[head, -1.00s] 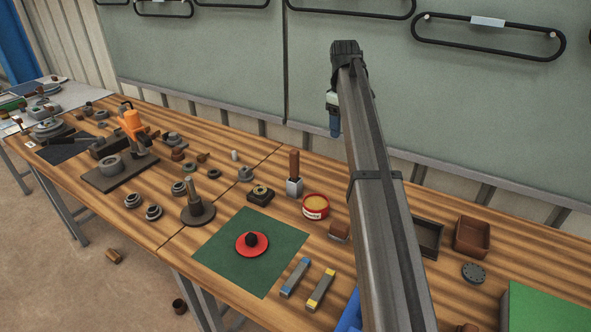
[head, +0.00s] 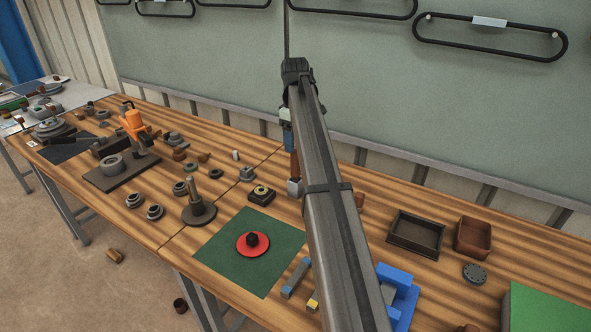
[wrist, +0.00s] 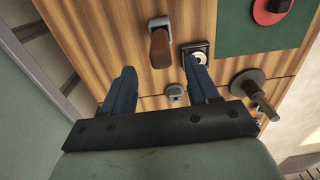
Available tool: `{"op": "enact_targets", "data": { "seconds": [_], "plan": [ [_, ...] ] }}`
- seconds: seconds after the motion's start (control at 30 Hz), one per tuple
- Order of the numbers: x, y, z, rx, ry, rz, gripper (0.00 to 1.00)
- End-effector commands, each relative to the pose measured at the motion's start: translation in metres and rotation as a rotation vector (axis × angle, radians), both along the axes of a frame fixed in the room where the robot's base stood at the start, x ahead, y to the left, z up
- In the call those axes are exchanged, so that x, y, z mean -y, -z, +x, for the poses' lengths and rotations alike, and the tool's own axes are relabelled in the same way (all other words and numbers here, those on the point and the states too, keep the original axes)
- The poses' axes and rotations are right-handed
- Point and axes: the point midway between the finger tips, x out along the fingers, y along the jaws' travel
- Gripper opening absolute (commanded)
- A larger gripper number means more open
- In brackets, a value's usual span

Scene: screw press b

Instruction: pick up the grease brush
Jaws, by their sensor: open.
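The grease brush has a brown handle and a grey block-like end. In the head view the brush (head: 294,187) stands on the bench, partly hidden by my arm. In the wrist view the brush (wrist: 160,46) shows from above, between the fingertips in the picture and beyond them. My gripper (head: 288,136) is above the bench near the top of the brush handle. In the wrist view its two blue fingers (wrist: 160,67) are spread apart with nothing between them. I cannot tell the exact height gap to the handle.
A square dark block with a ring (head: 262,194) stands close to the brush, also seen in the wrist view (wrist: 195,52). A green mat with a red disc (head: 253,243), a spindle on a round base (head: 197,208) and a dark tray (head: 415,233) are nearby.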

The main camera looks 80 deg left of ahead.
Motion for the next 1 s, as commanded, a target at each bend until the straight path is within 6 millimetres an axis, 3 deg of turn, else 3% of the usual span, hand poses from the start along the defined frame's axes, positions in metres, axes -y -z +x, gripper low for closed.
{"op": "enact_targets", "data": {
  "seconds": [0.33, 0.63, 0.9, 1.0],
  "plan": [
    [0.001, 0.023, 0.0, 0.0, 0.0, 0.0, 0.6],
    [0.003, 0.06, 0.0, 0.0, 0.0, 0.0, 0.6],
    [0.002, 0.064, 0.0, 0.001, 0.0, 0.001, 0.6],
    [0.002, 0.064, 0.0, 0.001, 0.0, 0.001, 0.51]
  ]
}}
